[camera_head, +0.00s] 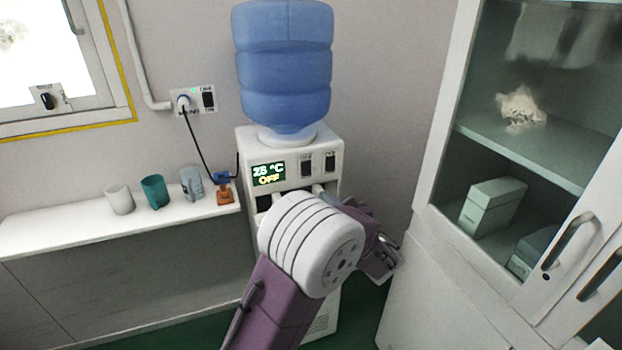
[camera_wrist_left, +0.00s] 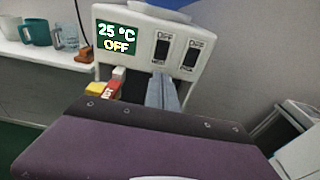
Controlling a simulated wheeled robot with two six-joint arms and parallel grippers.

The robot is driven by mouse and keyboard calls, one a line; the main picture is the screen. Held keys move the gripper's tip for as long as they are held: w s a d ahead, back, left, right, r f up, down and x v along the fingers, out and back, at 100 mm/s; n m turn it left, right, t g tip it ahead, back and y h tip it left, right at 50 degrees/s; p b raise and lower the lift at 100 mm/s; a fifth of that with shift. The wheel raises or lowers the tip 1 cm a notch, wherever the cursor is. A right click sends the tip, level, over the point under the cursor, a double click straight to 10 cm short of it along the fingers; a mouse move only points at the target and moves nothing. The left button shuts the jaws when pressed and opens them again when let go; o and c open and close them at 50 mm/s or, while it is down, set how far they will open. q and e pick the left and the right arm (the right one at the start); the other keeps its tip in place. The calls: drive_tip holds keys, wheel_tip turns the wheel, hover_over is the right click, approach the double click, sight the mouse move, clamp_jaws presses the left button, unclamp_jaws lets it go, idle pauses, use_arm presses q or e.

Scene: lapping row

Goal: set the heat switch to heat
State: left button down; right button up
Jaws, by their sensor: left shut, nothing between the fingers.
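The water dispenser (camera_head: 290,145) stands against the wall under a blue bottle (camera_head: 284,60). Its green display (camera_head: 269,173) reads OFF with a temperature, 25 °C in the left wrist view (camera_wrist_left: 116,37). Two dark rocker switches sit right of the display: the left one (camera_wrist_left: 161,51) and the right one (camera_wrist_left: 191,54). OFF is printed above each; the small lower labels are too blurred to read surely. My left gripper (camera_wrist_left: 162,92) is shut and empty, its fingertips just below the left switch in the wrist view. In the head view my arm hides much of the gripper.
Dispenser taps, one with red (camera_wrist_left: 110,89), are left of my fingers. A white shelf (camera_head: 60,231) holds cups and an orange object (camera_head: 225,196). A wall socket (camera_head: 195,99) has a plugged cable. A glass-door cabinet (camera_head: 450,120) stands close on the right.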

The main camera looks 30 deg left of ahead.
sight(307, 174)
use_arm(q)
drive_tip(key=x, duration=1.3)
drive_tip(key=shift+s, duration=0.1)
use_arm(e)
drive_tip(key=shift+f, duration=0.2)
